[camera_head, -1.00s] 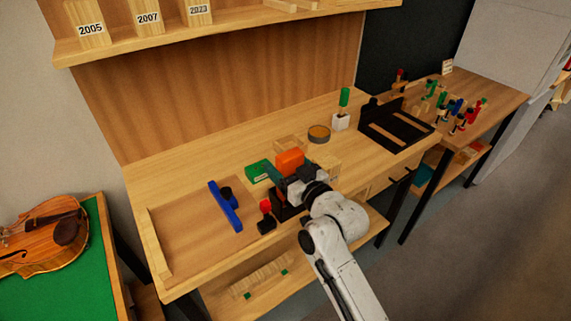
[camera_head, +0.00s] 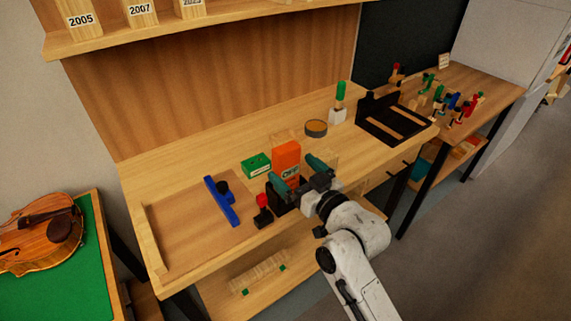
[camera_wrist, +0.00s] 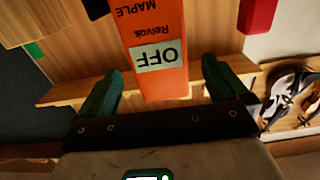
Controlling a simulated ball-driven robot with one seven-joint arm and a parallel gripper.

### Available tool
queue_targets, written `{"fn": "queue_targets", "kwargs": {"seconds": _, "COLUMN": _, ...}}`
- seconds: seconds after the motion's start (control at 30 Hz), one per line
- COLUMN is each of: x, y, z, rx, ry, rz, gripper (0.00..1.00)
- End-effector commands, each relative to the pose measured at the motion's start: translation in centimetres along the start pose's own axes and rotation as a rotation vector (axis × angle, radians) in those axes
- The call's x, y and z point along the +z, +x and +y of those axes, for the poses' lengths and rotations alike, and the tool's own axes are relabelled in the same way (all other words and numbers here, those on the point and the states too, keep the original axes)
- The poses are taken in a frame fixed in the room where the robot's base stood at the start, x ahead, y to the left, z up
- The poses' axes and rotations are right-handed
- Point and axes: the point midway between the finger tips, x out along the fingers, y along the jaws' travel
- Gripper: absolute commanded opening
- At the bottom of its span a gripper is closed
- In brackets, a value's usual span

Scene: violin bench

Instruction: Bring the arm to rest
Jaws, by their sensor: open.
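My gripper (camera_head: 301,172) is above the front edge of the bench, with its two teal fingers spread apart. An orange block (camera_head: 287,156) stands upright just beyond the fingers, by a dark holder partly hidden by my gripper. In the wrist view the orange block (camera_wrist: 158,45), marked "OFF", appears between the open fingers (camera_wrist: 163,72), with a gap on each side. Nothing is held. My white arm comes up from the lower right.
A green box (camera_head: 256,165), a blue tool (camera_head: 221,201) and a red-topped piece (camera_head: 263,212) are left of my gripper. A round tin (camera_head: 316,128) and a green-handled tool (camera_head: 340,95) stand behind. Open floor (camera_head: 470,230) lies to the right.

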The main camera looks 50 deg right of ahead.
Motion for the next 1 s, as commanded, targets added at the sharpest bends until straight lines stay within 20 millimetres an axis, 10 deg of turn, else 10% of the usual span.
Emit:
{"fn": "queue_targets", "kwargs": {"seconds": 0.3, "x": 0.1, "y": -4.4, "z": 0.0, "rx": 0.0, "ry": 0.001, "rz": 0.001, "gripper": 1.0}}
{"fn": "queue_targets", "kwargs": {"seconds": 0.73, "x": 0.2, "y": -5.1, "z": -0.2, "rx": -0.005, "ry": 0.0, "rz": -0.011, "gripper": 1.0}}
{"fn": "queue_targets", "kwargs": {"seconds": 1.0, "x": 7.7, "y": -6.5, "z": -4.2, "rx": -0.122, "ry": -0.017, "rz": -0.373, "gripper": 1.0}}
